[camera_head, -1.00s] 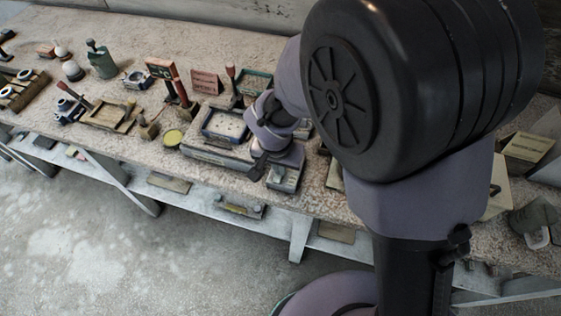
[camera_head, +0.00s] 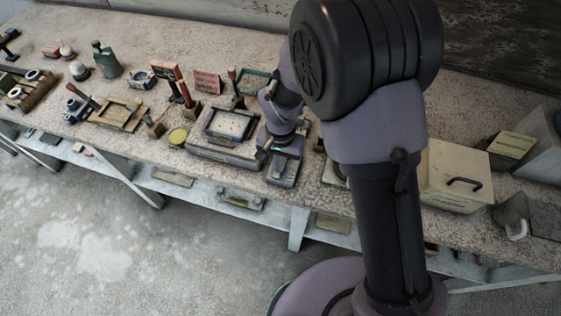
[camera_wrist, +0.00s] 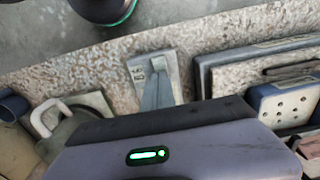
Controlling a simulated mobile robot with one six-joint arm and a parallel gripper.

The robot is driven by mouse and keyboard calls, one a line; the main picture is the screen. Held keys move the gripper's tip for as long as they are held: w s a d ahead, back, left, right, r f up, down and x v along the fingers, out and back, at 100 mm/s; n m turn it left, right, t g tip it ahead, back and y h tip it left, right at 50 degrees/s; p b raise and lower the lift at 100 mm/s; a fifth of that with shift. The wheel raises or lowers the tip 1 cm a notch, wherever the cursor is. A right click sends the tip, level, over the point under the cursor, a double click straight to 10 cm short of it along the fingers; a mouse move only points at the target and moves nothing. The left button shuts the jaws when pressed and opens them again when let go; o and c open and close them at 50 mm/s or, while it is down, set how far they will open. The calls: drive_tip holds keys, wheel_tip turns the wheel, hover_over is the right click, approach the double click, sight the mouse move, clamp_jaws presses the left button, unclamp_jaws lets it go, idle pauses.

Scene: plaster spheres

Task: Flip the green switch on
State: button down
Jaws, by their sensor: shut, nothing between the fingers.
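My gripper (camera_head: 284,143) is shut and empty. In the head view it is low over a small grey box (camera_head: 281,176) near the bench's front edge. In the wrist view, my gripper's housing fills the bottom. A narrow blue-grey wedge (camera_wrist: 156,92) sticks out beyond it over a pale box (camera_wrist: 171,64) with dark marks. I cannot tell whether the wedge is my fingertips or part of the box. No green switch can be made out; my gripper hides part of the box.
A large tray-like device (camera_head: 226,142) stands left of the box. A cream case (camera_head: 455,178) stands right. The bench (camera_head: 345,205) is open along its front edge.

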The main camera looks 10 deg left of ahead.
drive_tip(key=shift+s+d+f, duration=0.3)
drive_tip(key=shift+s+f, duration=0.3)
drive_tip(key=shift+s, duration=0.15)
wheel_tip(320, 180, up, 15)
drive_tip(key=w+p, duration=0.1)
drive_tip(key=p, duration=0.4)
drive_tip(key=shift+w+a+p, duration=0.3)
drive_tip(key=shift+p, duration=0.1)
drive_tip(key=shift+r, duration=0.1)
